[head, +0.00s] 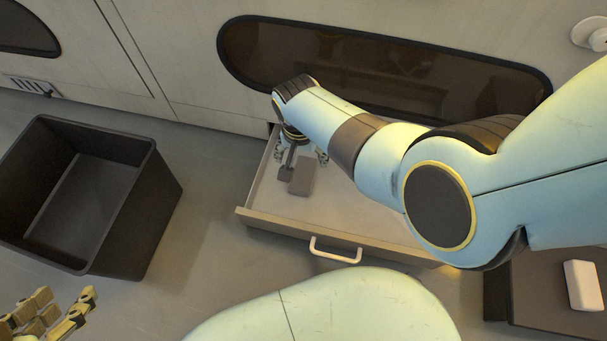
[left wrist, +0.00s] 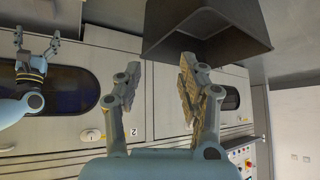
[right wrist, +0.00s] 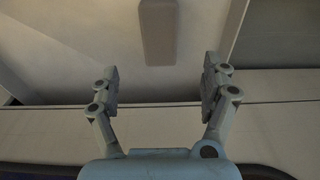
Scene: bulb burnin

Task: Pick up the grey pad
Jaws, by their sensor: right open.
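The grey pad (right wrist: 157,30) is a flat, brownish-grey block. It lies in the open drawer (head: 340,211), and in the head view the pad (head: 301,177) is near the drawer's left side. My right gripper (head: 303,158) is over the drawer at the pad's far end. In the right wrist view my right gripper (right wrist: 160,88) is open and empty, with the pad beyond its fingertips and roughly between them. My left gripper (head: 50,315) is at the lower left, away from the drawer; in the left wrist view (left wrist: 160,82) its fingers are apart with nothing between them.
A black open bin (head: 160,185) stands left of the drawer. The drawer has a white handle (head: 335,252) in front. A white block (head: 583,285) lies on a dark box (head: 530,292) at lower right. The cabinet front with a dark window (head: 390,65) rises behind the drawer.

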